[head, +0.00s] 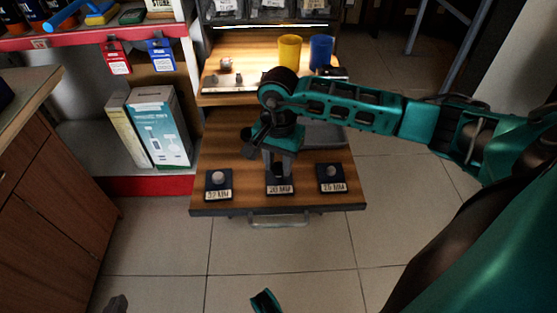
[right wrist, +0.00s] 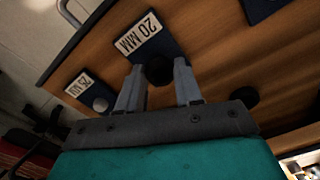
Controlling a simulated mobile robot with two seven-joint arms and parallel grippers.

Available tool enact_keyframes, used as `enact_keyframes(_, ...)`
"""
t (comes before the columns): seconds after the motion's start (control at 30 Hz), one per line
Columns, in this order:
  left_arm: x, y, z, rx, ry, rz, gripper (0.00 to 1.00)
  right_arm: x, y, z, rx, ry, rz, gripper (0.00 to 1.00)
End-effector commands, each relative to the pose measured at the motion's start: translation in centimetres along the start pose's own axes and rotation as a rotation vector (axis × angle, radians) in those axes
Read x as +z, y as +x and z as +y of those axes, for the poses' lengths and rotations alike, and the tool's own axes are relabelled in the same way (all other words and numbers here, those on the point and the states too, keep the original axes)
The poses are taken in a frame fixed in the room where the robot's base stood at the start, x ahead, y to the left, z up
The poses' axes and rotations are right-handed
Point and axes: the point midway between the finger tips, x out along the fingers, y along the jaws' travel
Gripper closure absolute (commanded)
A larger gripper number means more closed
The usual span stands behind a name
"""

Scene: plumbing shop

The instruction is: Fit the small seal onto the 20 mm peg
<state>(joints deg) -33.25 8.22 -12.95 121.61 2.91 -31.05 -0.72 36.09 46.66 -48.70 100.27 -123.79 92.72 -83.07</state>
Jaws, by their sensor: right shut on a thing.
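The 20 mm peg's base (head: 280,187) stands in the middle of a row of three at the front of the wooden board; its label also shows in the right wrist view (right wrist: 138,35). My right gripper (head: 279,172) points down right over this base, its fingers hiding the peg. In the right wrist view my right gripper (right wrist: 158,78) is shut on a dark round thing, the small seal (right wrist: 159,71), beside the 20 MM label. I cannot tell whether the seal is around the peg or above it.
Pegs on dark bases stand to the left (head: 218,183) and right (head: 331,176) of the middle one. A dark round thing (right wrist: 239,105) lies on the board in the right wrist view. Yellow (head: 289,51) and blue (head: 321,51) cups stand at the back. A drawer handle (head: 279,222) hangs below the front edge.

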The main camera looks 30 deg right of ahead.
Motion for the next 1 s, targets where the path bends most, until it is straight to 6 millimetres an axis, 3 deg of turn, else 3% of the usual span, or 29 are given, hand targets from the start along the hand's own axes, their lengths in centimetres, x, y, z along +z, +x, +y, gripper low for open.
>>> enact_keyframes(0.77,0.94,0.57,-0.04,0.000,0.000,-0.004,1.00,-0.01,1.05,0.01,0.000,0.000,0.000,0.93)
enact_keyframes(0.8,0.94,0.57,-0.04,0.000,0.000,-0.004,1.00,-0.02,1.05,0.01,0.000,0.000,0.000,0.62)
enact_keyframes(0.9,0.93,0.57,-0.03,0.000,0.000,-0.004,1.00,-0.01,1.04,0.01,0.000,0.000,0.000,0.55)
enact_keyframes(1.0,0.92,0.56,-0.03,0.000,0.000,-0.004,1.00,-0.01,1.04,0.00,0.000,0.000,0.000,0.55)
